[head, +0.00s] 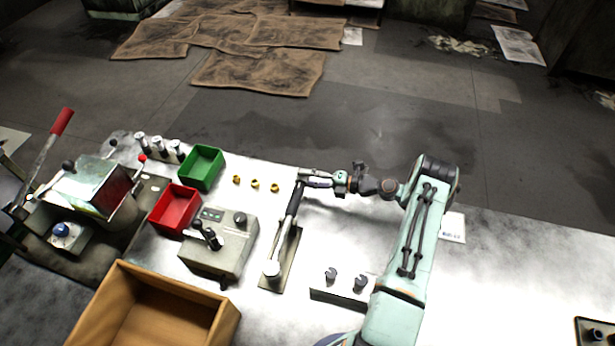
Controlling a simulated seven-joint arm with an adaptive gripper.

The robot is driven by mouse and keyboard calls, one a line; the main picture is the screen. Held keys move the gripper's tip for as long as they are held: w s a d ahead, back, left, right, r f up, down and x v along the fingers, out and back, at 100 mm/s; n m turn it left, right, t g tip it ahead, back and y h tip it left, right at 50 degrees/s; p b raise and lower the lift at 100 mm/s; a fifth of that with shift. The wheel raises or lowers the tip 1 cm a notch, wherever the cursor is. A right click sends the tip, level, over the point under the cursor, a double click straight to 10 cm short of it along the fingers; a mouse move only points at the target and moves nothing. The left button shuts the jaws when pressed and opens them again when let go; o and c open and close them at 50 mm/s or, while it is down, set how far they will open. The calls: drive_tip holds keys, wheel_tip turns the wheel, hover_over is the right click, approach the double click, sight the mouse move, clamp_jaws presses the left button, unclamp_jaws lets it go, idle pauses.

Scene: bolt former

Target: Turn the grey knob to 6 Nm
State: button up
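A grey control box (217,260) stands on the table left of centre. On its top are a small dark grey round knob (240,218), a lever (207,236) with a dark end, and a small panel (211,214). The knob's markings are too small to read. My gripper (303,178) is right of and beyond the box, apart from the knob. It is at the upper end of an upright tool's dark handle (293,204). I cannot tell whether its fingers touch or hold that handle.
The tool stands on a narrow plate (291,262) between the box and a block (343,290) with two pieces. Red (163,224) and green bins (192,180), brass pieces (255,184) and a wooden crate (219,322) surround the box. A press (97,190) stands left.

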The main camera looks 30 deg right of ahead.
drive_tip(key=o, duration=0.3)
drive_tip(key=v, duration=1.2)
drive_tip(key=shift+f, duration=0.1)
